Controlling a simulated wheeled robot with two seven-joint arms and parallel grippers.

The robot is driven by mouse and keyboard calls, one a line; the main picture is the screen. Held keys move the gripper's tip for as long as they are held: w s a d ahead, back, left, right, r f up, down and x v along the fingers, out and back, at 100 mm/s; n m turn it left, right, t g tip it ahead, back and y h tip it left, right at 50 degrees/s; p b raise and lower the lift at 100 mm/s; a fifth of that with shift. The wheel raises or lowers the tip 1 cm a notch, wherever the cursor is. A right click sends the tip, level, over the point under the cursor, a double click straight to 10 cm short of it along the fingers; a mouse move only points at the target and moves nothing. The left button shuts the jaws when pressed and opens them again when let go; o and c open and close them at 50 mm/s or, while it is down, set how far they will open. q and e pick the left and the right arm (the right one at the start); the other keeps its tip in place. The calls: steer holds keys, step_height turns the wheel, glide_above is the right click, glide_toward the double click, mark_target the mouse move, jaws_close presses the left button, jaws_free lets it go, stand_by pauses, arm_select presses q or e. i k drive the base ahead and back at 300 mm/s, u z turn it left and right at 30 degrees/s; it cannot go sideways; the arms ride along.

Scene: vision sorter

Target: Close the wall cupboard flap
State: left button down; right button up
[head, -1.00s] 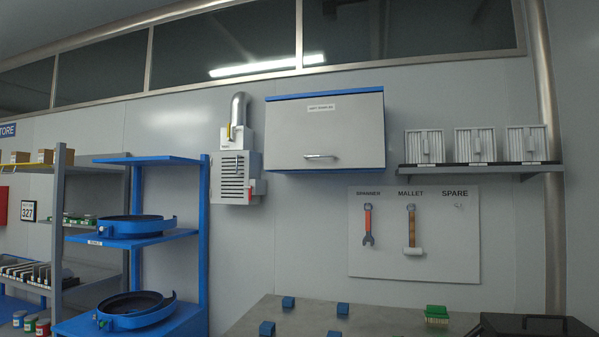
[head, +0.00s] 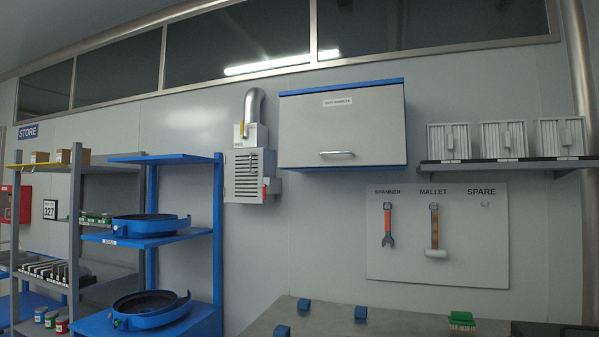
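The wall cupboard (head: 396,92) hangs on the back wall, right of centre in the head view, with a blue top and blue body edges. Its grey front flap (head: 312,128) hangs down over the front and looks closed or nearly so; a small gap cannot be ruled out. A silver bar handle (head: 337,153) sits near the flap's lower edge, and a white label is near its top. Neither of my grippers shows in the view.
A grey wall box with a pipe (head: 249,175) is left of the cupboard. A shelf with white filter units (head: 503,164) is to its right. A tool board (head: 487,250) hangs below. A workbench (head: 270,318) holds blue blocks and a green brush (head: 461,319). Blue shelving (head: 218,240) stands left.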

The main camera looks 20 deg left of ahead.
mark_target(366, 126)
steer(key=i, duration=1)
steer(key=z, duration=0.45)
